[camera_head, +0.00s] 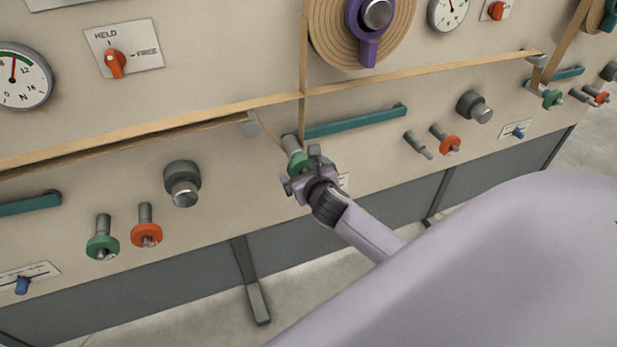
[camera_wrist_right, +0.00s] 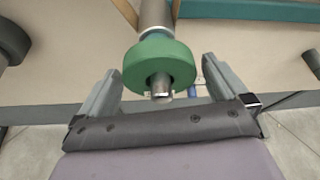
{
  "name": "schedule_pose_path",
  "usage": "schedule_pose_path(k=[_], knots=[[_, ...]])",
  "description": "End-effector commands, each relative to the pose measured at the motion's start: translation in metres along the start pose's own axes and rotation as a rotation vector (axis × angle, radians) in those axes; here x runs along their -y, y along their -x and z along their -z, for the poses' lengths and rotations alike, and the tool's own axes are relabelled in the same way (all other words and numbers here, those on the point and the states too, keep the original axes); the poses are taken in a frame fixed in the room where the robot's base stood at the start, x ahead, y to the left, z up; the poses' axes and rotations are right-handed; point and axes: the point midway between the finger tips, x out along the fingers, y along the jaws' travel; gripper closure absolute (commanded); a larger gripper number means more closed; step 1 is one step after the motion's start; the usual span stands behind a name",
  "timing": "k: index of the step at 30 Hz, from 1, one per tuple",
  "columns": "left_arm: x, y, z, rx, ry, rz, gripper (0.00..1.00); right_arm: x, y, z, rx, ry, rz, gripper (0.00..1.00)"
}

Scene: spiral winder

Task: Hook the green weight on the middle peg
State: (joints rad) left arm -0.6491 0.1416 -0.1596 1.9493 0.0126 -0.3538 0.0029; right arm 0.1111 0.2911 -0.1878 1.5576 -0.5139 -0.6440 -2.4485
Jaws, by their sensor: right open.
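The green weight (camera_wrist_right: 147,60) is a thick green disc around a grey peg (camera_wrist_right: 157,15), whose tip (camera_wrist_right: 160,88) shows through it. In the head view the weight (camera_head: 299,161) is partly hidden by my right gripper. This peg stands out near the left end of the middle teal arm (camera_head: 358,121). My right gripper (camera_head: 307,172) is open, with one finger on each side of the weight; in the right wrist view (camera_wrist_right: 160,78) gaps show between the fingers and the disc. My left gripper is not in view.
An empty peg (camera_head: 418,146) and an orange weight (camera_head: 450,144) on its peg are to the right. Left are another green weight (camera_head: 103,247) and orange weight (camera_head: 146,235). A tan strip (camera_head: 200,115) crosses the panel above. Dark knobs (camera_head: 474,106) stick out.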

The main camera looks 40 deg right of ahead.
Motion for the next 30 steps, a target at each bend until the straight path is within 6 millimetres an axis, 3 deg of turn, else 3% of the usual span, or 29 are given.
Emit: schedule_pose_path(k=[12, 17, 18, 19, 25, 26, 30], knots=[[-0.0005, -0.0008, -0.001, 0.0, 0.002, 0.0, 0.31, -0.0001, -0.0068, -0.0001, 0.0, 0.0, 0.0, 0.0], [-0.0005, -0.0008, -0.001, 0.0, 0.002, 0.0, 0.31, -0.0002, -0.0067, 0.0, 0.0, 0.0, 0.0, 0.52], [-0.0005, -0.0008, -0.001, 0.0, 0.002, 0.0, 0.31, -0.0001, -0.0067, 0.0, -0.001, 0.0, 0.0, 0.55], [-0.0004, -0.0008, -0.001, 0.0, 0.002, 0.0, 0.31, -0.0002, -0.0067, 0.0001, -0.001, 0.0, 0.0, 0.24], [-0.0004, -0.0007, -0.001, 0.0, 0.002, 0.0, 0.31, -0.0002, -0.0066, 0.0002, -0.001, 0.0, -0.001, 0.9], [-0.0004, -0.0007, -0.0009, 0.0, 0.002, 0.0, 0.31, -0.0001, -0.0066, -0.0008, 0.001, 0.0, -0.001, 0.94], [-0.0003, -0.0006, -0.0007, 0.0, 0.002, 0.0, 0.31, -0.0014, -0.0069, -0.0011, 0.001, -0.001, -0.001, 0.94]])
